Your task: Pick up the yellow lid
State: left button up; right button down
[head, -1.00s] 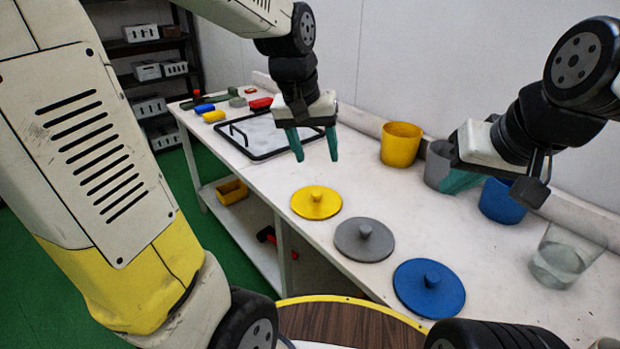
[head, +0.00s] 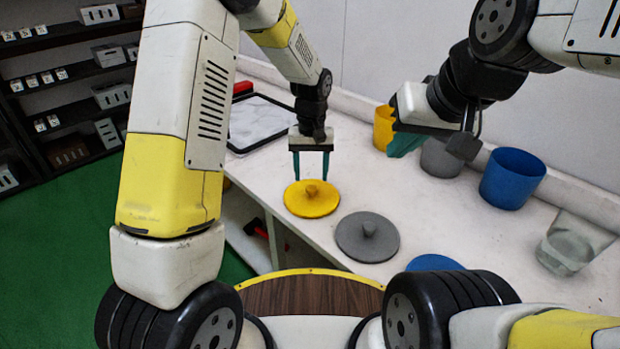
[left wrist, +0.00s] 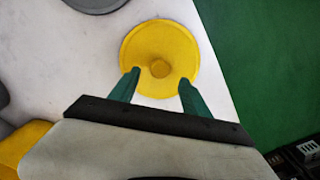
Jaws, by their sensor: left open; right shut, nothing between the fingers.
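The yellow lid (head: 311,199) lies flat on the white table near its front edge, with a round knob in its middle. My left gripper (head: 311,177) is open and points down just above the lid. In the left wrist view the yellow lid (left wrist: 160,50) shows beyond the two green fingers (left wrist: 158,85), with its knob roughly midway between them. The fingers do not hold the knob. My right gripper (head: 402,146) is shut and empty, above the table in front of the yellow and grey pots.
A grey lid (head: 367,237) and a partly hidden blue lid (head: 435,263) lie to the right. A black-rimmed tray (head: 262,122) lies behind the left gripper.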

aim_at(312, 187)
pick_arm(q)
notch_tip(312, 187, down, 4)
jog(key=shift+s+f, duration=0.1)
jog(key=shift+s, duration=0.05)
grip_shut()
dwell(0.4)
